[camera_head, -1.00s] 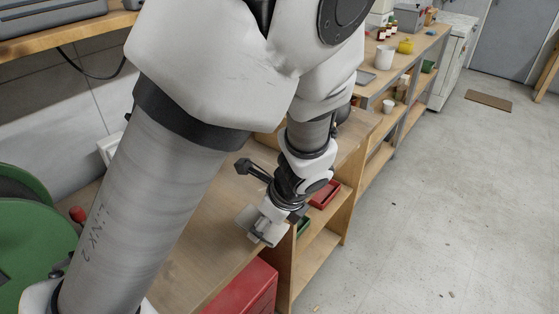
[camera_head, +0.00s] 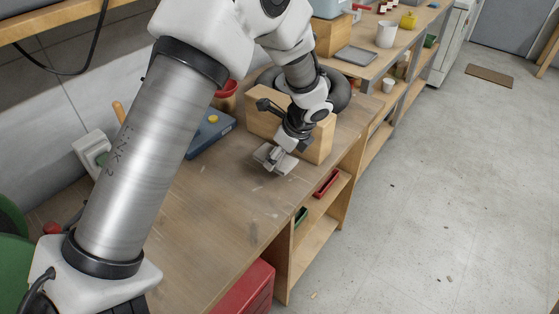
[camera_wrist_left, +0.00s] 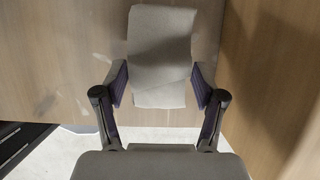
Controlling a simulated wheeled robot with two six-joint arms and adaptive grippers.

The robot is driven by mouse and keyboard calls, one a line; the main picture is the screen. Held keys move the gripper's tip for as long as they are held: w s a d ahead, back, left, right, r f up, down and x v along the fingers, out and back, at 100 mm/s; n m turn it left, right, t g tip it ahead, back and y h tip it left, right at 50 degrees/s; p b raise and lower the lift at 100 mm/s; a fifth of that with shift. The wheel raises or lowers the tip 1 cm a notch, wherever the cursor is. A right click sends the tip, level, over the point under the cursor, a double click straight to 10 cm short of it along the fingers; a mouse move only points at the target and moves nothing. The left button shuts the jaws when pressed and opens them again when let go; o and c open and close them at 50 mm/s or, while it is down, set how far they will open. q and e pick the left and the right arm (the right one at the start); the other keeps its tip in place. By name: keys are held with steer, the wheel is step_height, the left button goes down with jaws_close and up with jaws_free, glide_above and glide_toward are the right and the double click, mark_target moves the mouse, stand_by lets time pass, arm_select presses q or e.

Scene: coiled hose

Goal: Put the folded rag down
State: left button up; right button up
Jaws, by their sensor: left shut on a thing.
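My left gripper (camera_head: 277,155) is shut on the folded rag (camera_wrist_left: 160,62), a flat, pale grey piece gripped at its sides between the two fingers. In the head view, the rag (camera_head: 286,164) is a small pale patch at the fingers, partly hidden by them. It is over the wooden bench top (camera_head: 225,205), near its front edge and in front of an upright wooden box (camera_head: 262,122). I cannot tell whether the rag touches the bench top. My right gripper is not in view.
The box side (camera_wrist_left: 275,60) rises close on the right in the wrist view. A blue case (camera_head: 207,138) and red pot (camera_head: 227,97) stand farther back. A red container (camera_head: 240,290) stands below the bench's front edge. The bench top left of the gripper is clear.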

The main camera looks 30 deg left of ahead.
mark_target(283, 159)
arm_select(q)
step_height(283, 159, down, 3)
steer(key=shift+s+r, duration=0.15)
steer(key=shift+f, duration=0.3)
steer(key=o, duration=1)
steer(key=v, duration=1.2)
steer(key=shift+r, duration=0.2)
